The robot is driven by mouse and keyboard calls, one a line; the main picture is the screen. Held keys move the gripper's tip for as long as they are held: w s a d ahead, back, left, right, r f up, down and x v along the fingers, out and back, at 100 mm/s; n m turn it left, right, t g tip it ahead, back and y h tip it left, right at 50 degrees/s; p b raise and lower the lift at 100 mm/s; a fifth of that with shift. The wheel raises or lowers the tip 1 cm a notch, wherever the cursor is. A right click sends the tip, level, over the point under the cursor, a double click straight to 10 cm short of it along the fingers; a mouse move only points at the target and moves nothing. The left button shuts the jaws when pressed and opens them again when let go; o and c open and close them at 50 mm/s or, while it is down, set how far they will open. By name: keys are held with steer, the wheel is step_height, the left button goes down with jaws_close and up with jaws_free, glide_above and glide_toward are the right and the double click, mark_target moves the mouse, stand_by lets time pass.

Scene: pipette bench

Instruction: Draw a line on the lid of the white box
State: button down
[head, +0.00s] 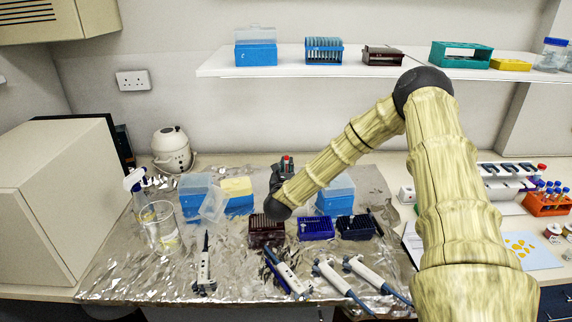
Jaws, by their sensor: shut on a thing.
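My gripper (283,172) is beyond the end of my arm, over the back middle of the foil-covered bench. It is small and partly hidden by my wrist. It is shut on a small red-tipped thing (287,158), too small to identify for sure. A small white box-like object (407,194) sits on the bench right of the foil, beside my arm; I cannot tell whether it is the white box with the lid. A large off-white box-shaped unit (60,200) stands at the far left, well away from my gripper. No drawn line is visible on either.
Blue tip boxes (239,205) and tube racks (316,229) stand close around my gripper. Several pipettes (204,265) lie in front on the foil (130,270). A beaker (160,225) and a spray bottle stand left. A shelf (300,70) hangs above.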

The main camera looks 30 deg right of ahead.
steer(key=shift+w+f, duration=0.3)
steer(key=shift+w, duration=0.05)
steer(key=shift+s+r+b, duration=0.1)
steer(key=shift+s+b, duration=0.15)
steer(key=shift+b, duration=0.05)
steer(key=shift+a, duration=0.1)
steer(key=shift+w+f, duration=0.1)
steer(key=shift+f, duration=0.1)
steer(key=shift+b, duration=0.55)
steer(key=shift+f+b, duration=0.65)
steer(key=shift+b, duration=0.75)
stand_by(2.2)
steer(key=shift+w+a+f+b, duration=0.15)
steer(key=shift+a+b, duration=0.2)
steer(key=shift+b, duration=1.05)
stand_by(1.5)
